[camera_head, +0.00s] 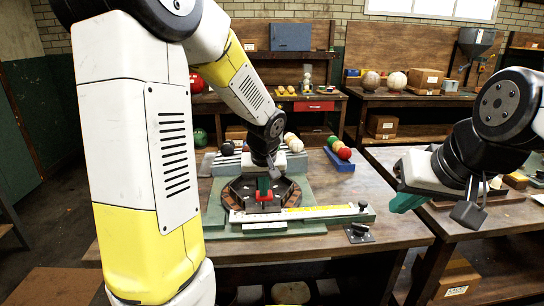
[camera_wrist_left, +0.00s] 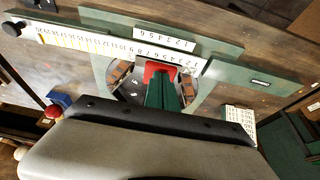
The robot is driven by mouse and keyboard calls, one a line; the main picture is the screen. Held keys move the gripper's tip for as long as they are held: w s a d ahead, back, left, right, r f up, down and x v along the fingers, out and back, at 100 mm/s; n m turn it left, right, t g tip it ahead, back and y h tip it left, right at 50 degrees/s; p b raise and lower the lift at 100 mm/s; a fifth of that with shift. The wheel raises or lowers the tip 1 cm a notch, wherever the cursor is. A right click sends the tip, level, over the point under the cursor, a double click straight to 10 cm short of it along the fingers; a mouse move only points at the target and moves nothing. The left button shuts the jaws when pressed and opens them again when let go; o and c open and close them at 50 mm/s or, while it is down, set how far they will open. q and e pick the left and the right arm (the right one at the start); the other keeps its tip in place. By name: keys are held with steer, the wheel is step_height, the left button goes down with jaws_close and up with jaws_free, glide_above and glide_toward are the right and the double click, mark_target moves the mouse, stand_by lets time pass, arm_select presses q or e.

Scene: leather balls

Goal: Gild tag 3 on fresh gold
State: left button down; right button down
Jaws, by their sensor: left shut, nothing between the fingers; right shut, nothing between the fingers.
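My left gripper (camera_head: 264,184) is shut and empty, reaching down over the round dark plate (camera_head: 285,190) on the green base. In the left wrist view its green fingers (camera_wrist_left: 162,95) reach a red piece (camera_wrist_left: 158,69); I cannot tell whether they touch it. The red piece also shows in the head view (camera_head: 264,197). Brown pieces (camera_wrist_left: 122,72) lie around the plate. A white strip numbered 1 to 6 (camera_wrist_left: 165,38) and a long yellow-and-white scale (camera_wrist_left: 100,42) lie by it. I cannot pick out tag 3 or any gold. My right gripper (camera_head: 438,207) is shut and empty over the right table.
A small metal piece (camera_head: 358,233) lies near the table's front edge. The bench top (camera_head: 385,210) right of the base is mostly clear. Shelves with balls and boxes stand behind.

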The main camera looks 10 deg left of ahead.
arm_select(q)
steer(key=shift+s+f, duration=0.3)
steer(key=shift+f, duration=0.1)
steer(key=shift+w+r, duration=0.1)
steer(key=shift+r, duration=0.2)
step_height(320, 180, up, 5)
steer(key=shift+d, duration=0.1)
steer(key=s+v, duration=0.1)
steer(key=v, duration=0.8)
steer(key=shift+s+d+f, duration=0.25)
steer(key=shift+s+f, duration=0.05)
